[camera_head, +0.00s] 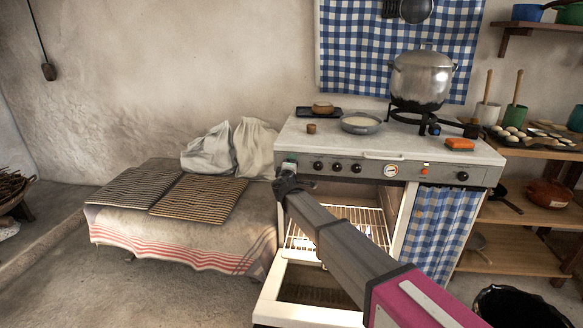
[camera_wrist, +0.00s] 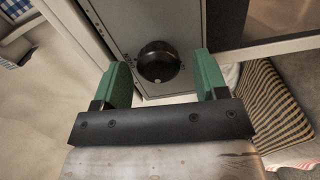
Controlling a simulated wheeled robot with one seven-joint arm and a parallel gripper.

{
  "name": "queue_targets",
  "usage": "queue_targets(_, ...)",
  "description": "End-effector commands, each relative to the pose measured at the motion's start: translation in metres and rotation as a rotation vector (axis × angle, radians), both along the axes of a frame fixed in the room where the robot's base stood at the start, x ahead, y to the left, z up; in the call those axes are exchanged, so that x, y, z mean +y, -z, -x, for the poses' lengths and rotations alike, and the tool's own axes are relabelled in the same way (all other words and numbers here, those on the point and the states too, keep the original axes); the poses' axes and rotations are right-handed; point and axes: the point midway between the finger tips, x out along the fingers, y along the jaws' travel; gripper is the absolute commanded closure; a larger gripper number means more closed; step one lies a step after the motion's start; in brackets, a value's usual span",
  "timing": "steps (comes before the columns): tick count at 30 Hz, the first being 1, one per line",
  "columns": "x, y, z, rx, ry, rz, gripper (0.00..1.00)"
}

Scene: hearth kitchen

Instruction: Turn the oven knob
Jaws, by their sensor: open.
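The grey oven control panel (camera_head: 410,173) carries several black knobs, a round gauge (camera_head: 391,171) and a small red light. My gripper (camera_head: 288,168) is at the panel's left end, where its dark body and arm hide part of the panel. In the wrist view, a round black knob (camera_wrist: 159,62) on the grey panel lies between the two green fingers of my gripper (camera_wrist: 162,74). The fingers are apart, with a gap visible on each side of the knob. Whether they reach around it in depth is hard to tell.
The oven door (camera_head: 288,272) hangs open below, with a lit rack (camera_head: 370,222) inside. A large pot (camera_head: 421,80) and a pan (camera_head: 361,123) stand on the stove top. A cloth-covered bench with striped mats (camera_head: 198,198) stands left. A black bin (camera_head: 518,305) is at lower right.

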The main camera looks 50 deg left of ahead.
Motion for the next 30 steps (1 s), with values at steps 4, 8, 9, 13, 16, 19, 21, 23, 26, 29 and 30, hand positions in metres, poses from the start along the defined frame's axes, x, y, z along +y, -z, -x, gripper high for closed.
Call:
queue_targets(4, -0.012, 0.0, 0.013, 0.0, -0.001, 0.0, 0.33)
queue_targets(8, -0.027, 0.0, 0.029, 0.0, 0.0, 0.0, 0.33)
queue_targets(9, -0.032, 0.0, 0.035, 0.0, 0.0, 0.0, 0.33)
queue_targets(13, -0.048, 0.0, 0.055, 0.001, -0.002, 0.001, 0.33)
queue_targets(16, -0.059, 0.0, 0.067, 0.0, -0.001, 0.0, 0.33)
queue_targets(19, -0.065, 0.0, 0.076, 0.001, -0.001, 0.001, 0.33)
queue_targets(21, -0.067, 0.0, 0.079, 0.001, -0.001, 0.001, 0.33)
queue_targets(23, -0.067, 0.0, 0.08, 0.001, -0.001, 0.001, 0.33)
queue_targets(26, -0.067, 0.0, 0.08, 0.001, -0.001, 0.001, 0.33)
queue_targets(29, -0.067, 0.0, 0.08, 0.001, -0.001, 0.001, 0.33)
queue_targets(30, -0.067, 0.0, 0.08, 0.001, -0.001, 0.001, 0.33)
